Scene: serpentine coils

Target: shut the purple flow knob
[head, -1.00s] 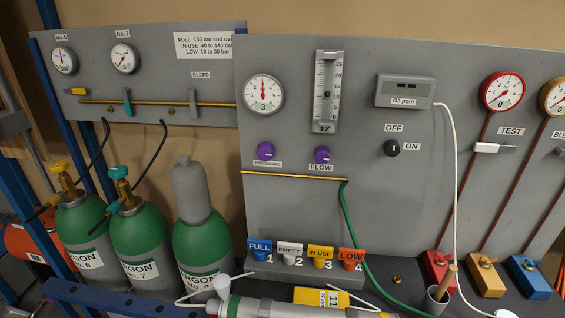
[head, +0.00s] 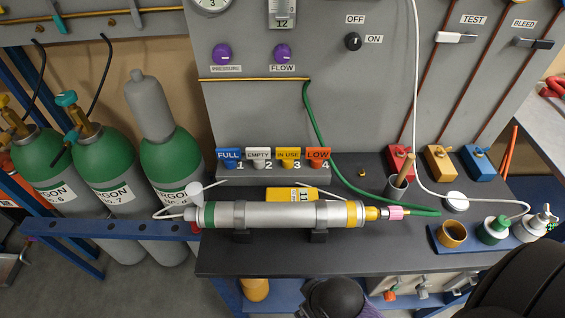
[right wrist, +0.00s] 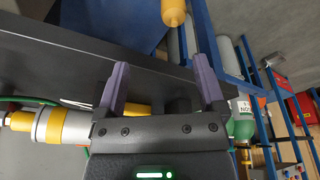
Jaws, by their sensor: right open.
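The purple flow knob (head: 283,53) is on the upright grey panel in the head view, above the FLOW label. A similar purple knob (head: 222,53) above the PRESSURE label is to its left. My right gripper (right wrist: 162,68) shows in the right wrist view, with its two fingers spread apart and nothing between them. It is near the dark bench edge, beside the end of the yellow-banded tube, well away from the flow knob. The flow knob is not seen in the right wrist view. My left gripper is in neither view.
A horizontal grey tube (head: 275,214) lies in cradles along the bench (head: 225,258). A green hose (head: 325,137) hangs from the brass pipe below the knobs. Colored tags (head: 259,158) stand behind the tube. Green cylinders (head: 107,165) are at left. The panel around the flow knob is clear.

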